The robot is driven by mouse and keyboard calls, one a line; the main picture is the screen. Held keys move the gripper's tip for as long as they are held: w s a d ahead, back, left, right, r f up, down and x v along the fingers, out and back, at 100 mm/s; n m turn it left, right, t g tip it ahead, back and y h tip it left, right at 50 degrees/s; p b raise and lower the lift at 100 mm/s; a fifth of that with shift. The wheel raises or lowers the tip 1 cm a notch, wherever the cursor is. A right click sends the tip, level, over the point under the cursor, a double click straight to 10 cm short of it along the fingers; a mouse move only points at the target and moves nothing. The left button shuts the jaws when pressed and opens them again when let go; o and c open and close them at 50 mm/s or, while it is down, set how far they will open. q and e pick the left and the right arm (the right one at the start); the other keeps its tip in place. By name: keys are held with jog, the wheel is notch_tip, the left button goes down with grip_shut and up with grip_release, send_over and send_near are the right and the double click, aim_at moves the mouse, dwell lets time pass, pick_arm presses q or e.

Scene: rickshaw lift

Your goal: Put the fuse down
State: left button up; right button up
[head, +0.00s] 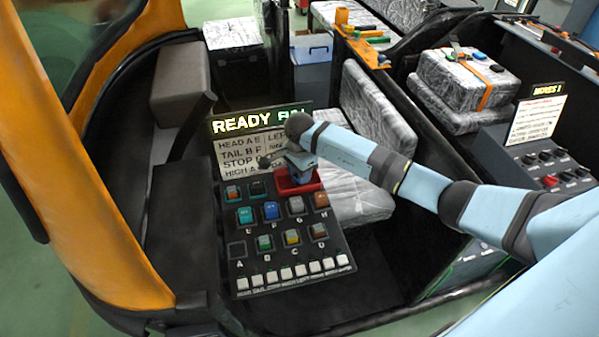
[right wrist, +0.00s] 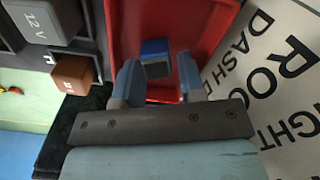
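A blue fuse (right wrist: 155,58) with a grey face is in the red tray (right wrist: 125,20) in the right wrist view. My right gripper (right wrist: 158,66) is open, with a blue-grey finger on each side of the fuse and gaps between. I cannot tell how far above the tray floor the fuse is. In the head view, my right gripper (head: 297,166) is over the red tray (head: 312,186), and the fuse is not clearly visible there. The fuse panel (head: 270,222) stands beside the tray, with coloured fuses in its slots; slot A (head: 237,249) looks empty. My left gripper is out of view.
A lit sign (head: 258,121) and a printed label board (head: 236,155) stand behind the panel. White switches (head: 300,270) line its front edge. Grey seats (head: 375,115) are behind and right of my arm. A brown fuse (right wrist: 73,74) sits near the tray.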

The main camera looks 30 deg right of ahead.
jog(key=shift+r, duration=0.5)
notch_tip(320, 180, up, 11)
jog(key=b, duration=0.1)
jog(key=shift+r, duration=0.2)
jog(key=shift+s+f, duration=0.1)
